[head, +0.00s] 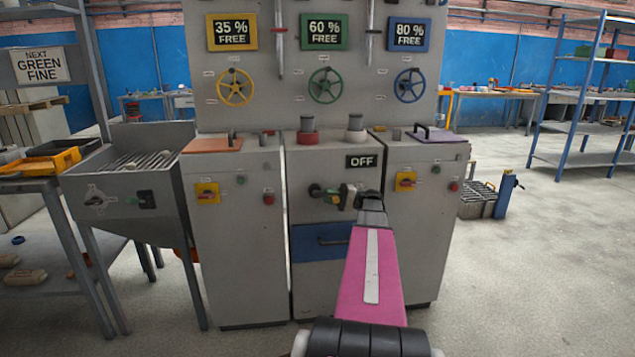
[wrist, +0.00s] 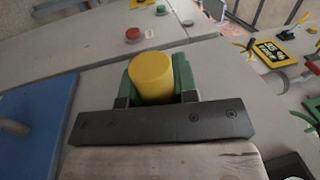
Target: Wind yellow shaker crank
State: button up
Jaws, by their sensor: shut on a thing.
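The yellow shaker crank (wrist: 151,77) shows in the wrist view as a yellow cylindrical handle between my green finger pads. My gripper (head: 352,196) is shut on this handle, in front of the middle grey cabinet. In the head view, the crank's hub (head: 315,190) sits on the cabinet front, left of my gripper. Most of the handle is hidden there by my gripper. The crank's exact angle is hard to tell.
An OFF sign (head: 364,161) is just above the crank. A blue drawer (head: 312,241) with a handle lies below. Yellow switch plates (head: 207,193) and red buttons are on the side cabinets. Coloured handwheels (head: 235,88) line the panel above. Open floor lies right.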

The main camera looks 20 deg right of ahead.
jog(key=shift+o, duration=0.2)
jog(key=shift+s+f+y, duration=0.1)
jog(key=shift+y, duration=0.5)
